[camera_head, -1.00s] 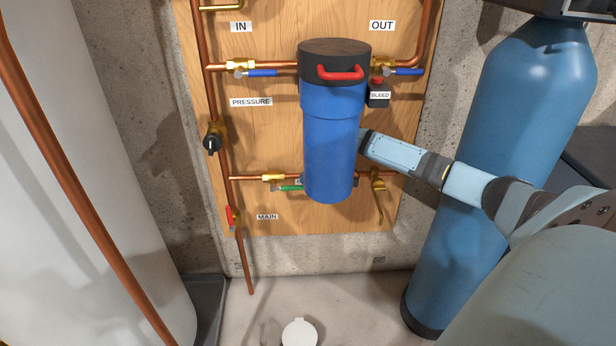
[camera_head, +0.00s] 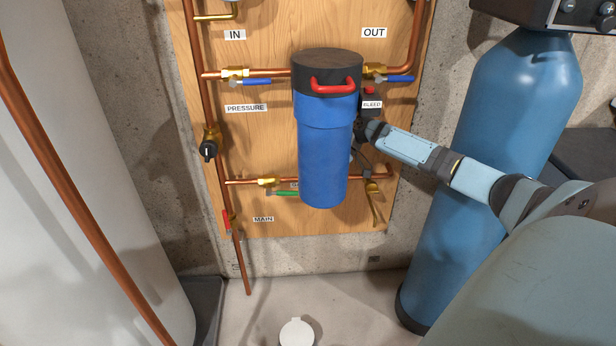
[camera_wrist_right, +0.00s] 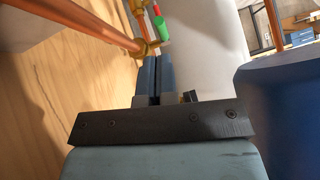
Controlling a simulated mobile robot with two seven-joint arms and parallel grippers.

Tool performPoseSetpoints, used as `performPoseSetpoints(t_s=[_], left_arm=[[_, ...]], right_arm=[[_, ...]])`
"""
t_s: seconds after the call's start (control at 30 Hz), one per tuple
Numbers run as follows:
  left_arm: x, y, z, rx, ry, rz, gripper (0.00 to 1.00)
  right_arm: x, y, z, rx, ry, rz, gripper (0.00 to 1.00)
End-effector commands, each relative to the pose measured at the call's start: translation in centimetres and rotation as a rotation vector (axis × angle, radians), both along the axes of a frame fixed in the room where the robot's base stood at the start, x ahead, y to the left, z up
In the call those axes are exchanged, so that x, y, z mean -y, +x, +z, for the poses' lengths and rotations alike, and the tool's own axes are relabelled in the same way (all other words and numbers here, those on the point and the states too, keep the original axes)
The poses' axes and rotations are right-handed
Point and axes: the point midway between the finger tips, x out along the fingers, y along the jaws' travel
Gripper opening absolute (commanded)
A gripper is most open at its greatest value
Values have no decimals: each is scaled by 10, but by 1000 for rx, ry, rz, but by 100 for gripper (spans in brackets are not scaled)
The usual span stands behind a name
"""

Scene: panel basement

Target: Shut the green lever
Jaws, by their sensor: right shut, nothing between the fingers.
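The green lever (camera_head: 286,193) sits on the lower copper pipe, left of the blue filter canister (camera_head: 322,150). It lies nearly along the pipe, and its right end is hidden by the canister. In the right wrist view the green lever (camera_wrist_right: 160,24) shows beyond the fingertips, near a brass fitting (camera_wrist_right: 148,47). My right gripper (camera_wrist_right: 158,57) is shut and empty, pointing toward that fitting. A small gap to the lever seems visible; contact with the fitting cannot be told. In the head view the right fingers are mostly hidden behind the canister. My left gripper is not in view.
Blue levers (camera_head: 250,82) and a red lever (camera_head: 227,221) are on other pipes of the wooden board (camera_head: 250,145). A tall blue tank (camera_head: 500,150) stands right. A white cylinder (camera_head: 80,200) and copper pipe (camera_head: 70,215) stand left.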

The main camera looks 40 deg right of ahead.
Motion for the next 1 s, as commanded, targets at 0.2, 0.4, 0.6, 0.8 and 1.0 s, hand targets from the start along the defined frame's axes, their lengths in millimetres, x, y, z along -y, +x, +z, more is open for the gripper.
performPoseSetpoints(t_s=[0.2,0.4,0.6,0.8,1.0], left_arm=[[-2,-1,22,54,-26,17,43],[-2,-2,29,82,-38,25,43],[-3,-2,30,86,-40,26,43],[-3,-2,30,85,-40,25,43],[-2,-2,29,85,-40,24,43]], right_arm=[[29,-17,33,-2,-1,0,0],[42,-24,47,-1,0,0,0],[45,-25,49,-1,1,0,0],[45,-25,49,0,0,0,0],[44,-25,49,0,0,0,0]])
